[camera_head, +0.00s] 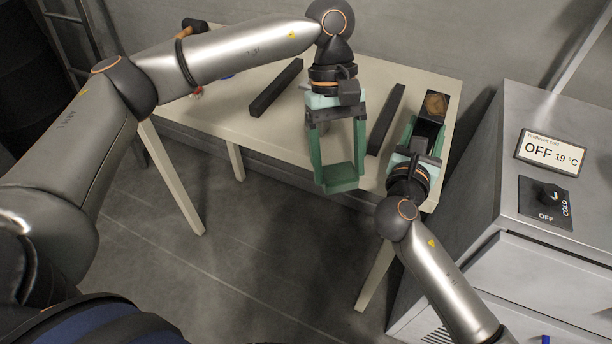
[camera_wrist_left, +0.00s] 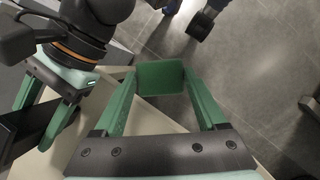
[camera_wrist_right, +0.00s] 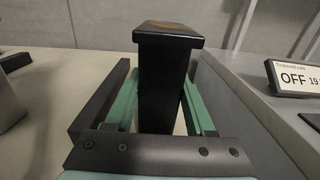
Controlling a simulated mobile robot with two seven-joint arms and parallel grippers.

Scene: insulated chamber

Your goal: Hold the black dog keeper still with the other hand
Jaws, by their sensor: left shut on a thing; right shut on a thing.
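The black dog keeper (camera_head: 428,132) is a dark upright block at the right end of the table, with a brown mark on its top. In the right wrist view the keeper (camera_wrist_right: 163,85) stands between the green fingers. My right gripper (camera_head: 424,135) is shut on it. My left gripper (camera_head: 338,170) is over the table's front edge, to the left of the keeper and apart from it. It is shut on a green block (camera_wrist_left: 161,77), which spans the gap between its fingertips.
Two black bars lie on the beige table (camera_head: 235,118): one at the left (camera_head: 276,88), one between my grippers (camera_head: 386,119). A grey cabinet (camera_head: 500,190) with an OFF 19 °C display (camera_head: 550,153) stands close on the right. Open floor lies in front of the table.

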